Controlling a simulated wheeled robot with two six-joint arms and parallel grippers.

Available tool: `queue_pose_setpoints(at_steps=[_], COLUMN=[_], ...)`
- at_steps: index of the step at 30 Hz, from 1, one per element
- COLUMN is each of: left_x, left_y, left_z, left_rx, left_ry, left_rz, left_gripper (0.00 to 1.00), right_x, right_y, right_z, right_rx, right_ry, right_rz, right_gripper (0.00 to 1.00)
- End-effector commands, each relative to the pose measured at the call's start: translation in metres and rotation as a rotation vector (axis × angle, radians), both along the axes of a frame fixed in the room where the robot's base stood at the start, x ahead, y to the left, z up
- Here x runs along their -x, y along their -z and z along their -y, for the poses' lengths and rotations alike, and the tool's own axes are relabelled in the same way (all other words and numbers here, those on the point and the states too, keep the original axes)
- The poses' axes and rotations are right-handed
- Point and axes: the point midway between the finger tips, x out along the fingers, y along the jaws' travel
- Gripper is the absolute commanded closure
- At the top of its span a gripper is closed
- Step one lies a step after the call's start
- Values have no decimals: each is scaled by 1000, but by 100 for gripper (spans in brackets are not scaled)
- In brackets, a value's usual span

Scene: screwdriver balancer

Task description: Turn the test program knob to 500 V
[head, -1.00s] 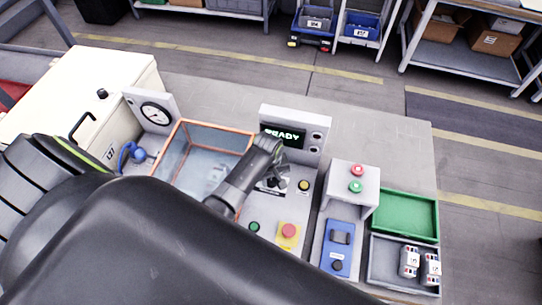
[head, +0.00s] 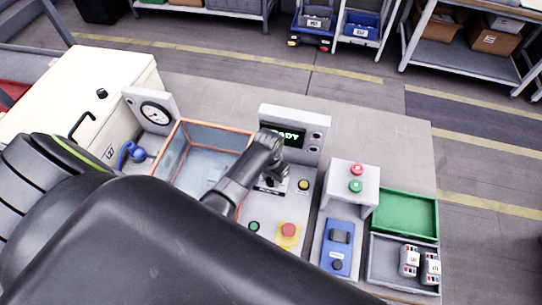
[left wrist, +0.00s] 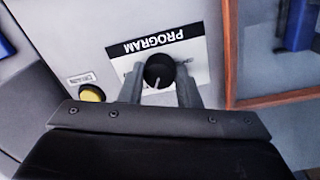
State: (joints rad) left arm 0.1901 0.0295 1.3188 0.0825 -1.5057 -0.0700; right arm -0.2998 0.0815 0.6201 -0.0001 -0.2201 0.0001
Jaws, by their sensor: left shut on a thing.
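The test program knob (left wrist: 158,69) is a round black knob with a light pointer line, on a white plate lettered PROGRAM (left wrist: 158,46) that appears upside down in the left wrist view. My left gripper (left wrist: 160,84) has one finger on each side of the knob and is shut on it. The pointer line is toward the near side of the knob, close to the fingers. The voltage marks cannot be read; the gripper covers part of the plate. In the head view my left gripper (head: 277,177) is down at the tester panel and hides most of the knob. My right gripper is not in view.
The tester's display (head: 290,136) stands behind the gripper, partly covered. A yellow button (head: 303,185), a red button (head: 288,230) and a green button (head: 254,226) are nearby. An orange-framed clear box (head: 205,150) stands close on the left.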

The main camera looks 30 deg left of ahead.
Motion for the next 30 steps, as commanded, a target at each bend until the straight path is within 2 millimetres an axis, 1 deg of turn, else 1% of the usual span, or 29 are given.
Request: queue_pose_setpoints(at_steps=[6, 12, 19, 30], left_x=[1, 1, 1, 1], left_y=[1, 1, 1, 1], left_z=[1, 1, 1, 1], left_rx=[1, 1, 1, 1], left_ry=[165, 270, 331, 346], left_rz=[-4, -4, -4, -4], left_gripper=[93, 93, 93, 93], right_x=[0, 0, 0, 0], right_y=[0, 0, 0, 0], right_z=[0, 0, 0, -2], right_rx=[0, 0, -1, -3], right_ry=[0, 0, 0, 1], right_rz=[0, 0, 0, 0], right_gripper=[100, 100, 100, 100])
